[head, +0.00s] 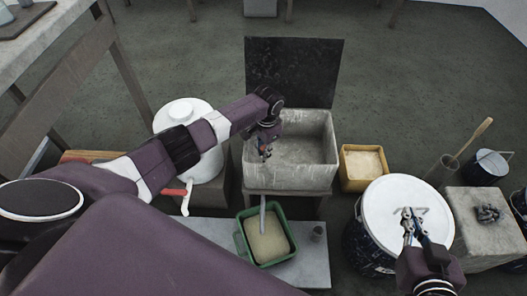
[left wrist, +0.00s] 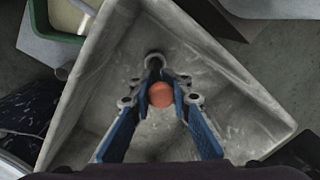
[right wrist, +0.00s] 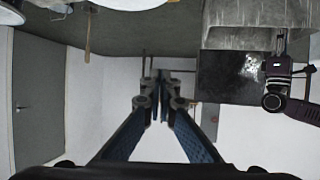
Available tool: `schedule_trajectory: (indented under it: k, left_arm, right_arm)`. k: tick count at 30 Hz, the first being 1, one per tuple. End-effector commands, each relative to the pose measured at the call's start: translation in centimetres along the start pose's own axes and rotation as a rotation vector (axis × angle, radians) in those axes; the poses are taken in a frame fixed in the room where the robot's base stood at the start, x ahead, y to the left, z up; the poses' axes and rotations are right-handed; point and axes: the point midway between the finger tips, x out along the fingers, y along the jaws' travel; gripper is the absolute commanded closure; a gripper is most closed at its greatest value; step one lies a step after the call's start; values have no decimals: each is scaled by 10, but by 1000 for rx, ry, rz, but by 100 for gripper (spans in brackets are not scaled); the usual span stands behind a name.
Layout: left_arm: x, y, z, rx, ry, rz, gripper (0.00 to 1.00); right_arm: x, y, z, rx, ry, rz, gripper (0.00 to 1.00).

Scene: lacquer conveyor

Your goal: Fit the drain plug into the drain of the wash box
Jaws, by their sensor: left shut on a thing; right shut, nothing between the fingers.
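The drain plug (left wrist: 160,94) is a round orange-red piece between the fingertips of my left gripper (left wrist: 160,85). In the head view my left gripper (head: 265,150) hangs over the left part of the wash box (head: 312,178), a pale grey open trough with stained walls. The wash box also fills the left wrist view (left wrist: 250,95), with its floor beneath the plug. The drain is not visible; the gripper may hide it. My right gripper (head: 411,218) is shut and empty above a white-lidded drum; its closed fingers show in the right wrist view (right wrist: 160,78).
A dark panel (head: 294,72) stands behind the box. A green tub (head: 241,240) sits in front below a spout (head: 263,215). A yellow tub (head: 348,178) and the white-lidded drum (head: 385,205) are to the right; a white lidded pot (head: 202,170) is left.

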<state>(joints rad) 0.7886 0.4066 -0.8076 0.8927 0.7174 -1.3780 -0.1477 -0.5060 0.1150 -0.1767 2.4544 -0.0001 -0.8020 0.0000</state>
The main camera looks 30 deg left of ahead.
Motion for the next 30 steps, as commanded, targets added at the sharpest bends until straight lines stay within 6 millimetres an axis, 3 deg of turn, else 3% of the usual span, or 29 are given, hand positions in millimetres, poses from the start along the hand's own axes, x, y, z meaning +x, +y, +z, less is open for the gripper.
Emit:
schedule_trajectory:
  k: [23,24,30]
  left_arm:
    - [7,1,0,1,0,0,100]
    - [7,1,0,1,0,0,82]
    - [7,1,0,1,0,0,62]
  right_arm:
    - [2,-2,-17,-1,78,-5,100]
    - [2,-2,-18,-1,81,-5,100]
    - [2,-3,-18,1,81,-5,100]
